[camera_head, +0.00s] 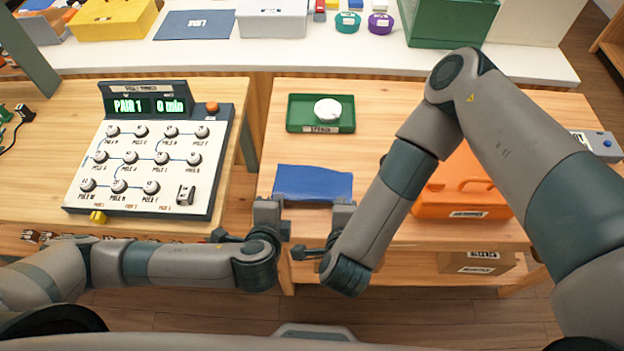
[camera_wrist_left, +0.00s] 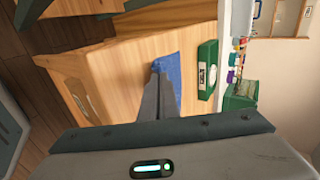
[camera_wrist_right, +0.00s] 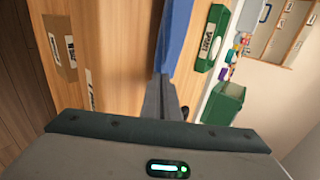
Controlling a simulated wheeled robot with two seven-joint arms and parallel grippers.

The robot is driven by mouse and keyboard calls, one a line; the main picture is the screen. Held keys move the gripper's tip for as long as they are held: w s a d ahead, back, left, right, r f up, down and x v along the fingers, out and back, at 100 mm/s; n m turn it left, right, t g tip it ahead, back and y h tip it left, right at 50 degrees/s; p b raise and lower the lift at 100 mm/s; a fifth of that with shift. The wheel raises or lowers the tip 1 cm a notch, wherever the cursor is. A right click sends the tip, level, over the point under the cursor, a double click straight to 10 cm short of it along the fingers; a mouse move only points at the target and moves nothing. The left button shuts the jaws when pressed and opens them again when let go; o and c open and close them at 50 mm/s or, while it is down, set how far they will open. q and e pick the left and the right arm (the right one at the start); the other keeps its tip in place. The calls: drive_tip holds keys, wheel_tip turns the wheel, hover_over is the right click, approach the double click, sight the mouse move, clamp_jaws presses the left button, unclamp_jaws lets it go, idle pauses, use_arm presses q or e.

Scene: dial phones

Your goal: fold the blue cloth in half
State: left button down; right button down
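The blue cloth (camera_head: 313,182) lies near the front edge of the right wooden table. Its near edge shows a darker strip that looks slightly lifted. My left gripper (camera_head: 268,206) is at the cloth's near left corner. In the left wrist view its fingers are together, with their tips on the cloth (camera_wrist_left: 170,72). My right gripper (camera_head: 342,212) is at the near right corner. In the right wrist view its fingers are together, with their tips at the edge of the cloth (camera_wrist_right: 174,35). Both grippers appear shut on the cloth; the pinched fabric is mostly hidden by the fingers.
A green tray (camera_head: 300,116) with a white round object (camera_head: 328,109) sits behind the cloth. An orange case (camera_head: 462,198) is to the right, partly behind my right arm. A switch panel (camera_head: 150,160) stands on the left table. Bare tabletop lies between cloth and tray.

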use_arm(q)
drive_tip(key=shift+s+f, duration=0.1)
use_arm(e)
drive_tip(key=shift+s+f, duration=0.1)
use_arm(q)
drive_tip(key=c, duration=2.5)
unclamp_jaws()
use_arm(e)
drive_tip(key=c, duration=2.5)
unclamp_jaws()
use_arm(q)
drive_tip(key=o, duration=0.8)
use_arm(e)
drive_tip(key=o, duration=0.8)
